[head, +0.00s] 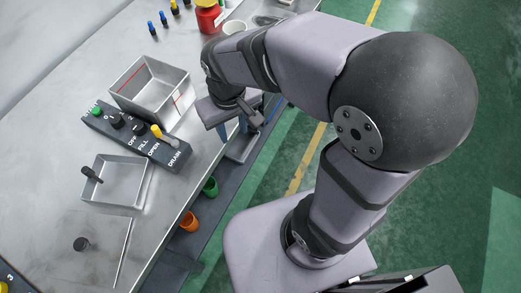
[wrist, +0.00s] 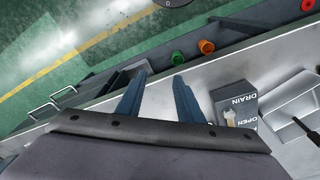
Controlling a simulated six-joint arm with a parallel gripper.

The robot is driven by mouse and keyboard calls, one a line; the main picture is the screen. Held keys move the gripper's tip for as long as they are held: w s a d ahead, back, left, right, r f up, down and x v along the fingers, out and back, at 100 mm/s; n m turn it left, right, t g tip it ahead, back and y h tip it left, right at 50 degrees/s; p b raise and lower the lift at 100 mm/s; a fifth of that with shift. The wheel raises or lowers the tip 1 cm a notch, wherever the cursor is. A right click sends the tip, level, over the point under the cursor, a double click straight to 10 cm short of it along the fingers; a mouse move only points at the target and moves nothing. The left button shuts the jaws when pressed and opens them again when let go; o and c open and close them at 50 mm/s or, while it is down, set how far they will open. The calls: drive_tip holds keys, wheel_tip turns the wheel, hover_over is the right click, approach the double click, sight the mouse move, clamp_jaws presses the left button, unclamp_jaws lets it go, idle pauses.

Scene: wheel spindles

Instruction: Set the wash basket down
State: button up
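No mesh basket is plainly visible. A shallow metal tray (head: 122,184) with a black knob or handle (head: 92,174) at its left side lies on the bench and may be the basket; I cannot tell. Part of it shows at the right of the wrist view (wrist: 288,108). An open metal tank (head: 150,88) with a red line inside stands behind the control box. My gripper (head: 233,130) is over the bench's front edge, right of the tank. In the wrist view its blue fingers (wrist: 159,76) are apart with nothing between them.
A dark control box (head: 138,138) with a yellow DRAIN lever lies between tank and tray; its end also shows in the wrist view (wrist: 232,104). Green (head: 210,186) and orange (head: 190,222) cups hang along the bench front. A red container (head: 208,17) and small pegs stand at the back.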

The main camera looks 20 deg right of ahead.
drive_tip(key=s+d+f+m+g, duration=0.1)
drive_tip(key=s+d+f+m, duration=0.1)
drive_tip(key=s+d+f, duration=0.2)
drive_tip(key=s+d, duration=0.3)
drive_tip(key=d, duration=0.1)
drive_tip(key=shift+s+d+f+m, duration=0.15)
drive_tip(key=shift+d+f+m, duration=0.1)
drive_tip(key=shift+f+m, duration=0.1)
wheel_tip(320, 180, up, 5)
drive_tip(key=p, duration=0.5)
drive_tip(key=shift+r, duration=0.2)
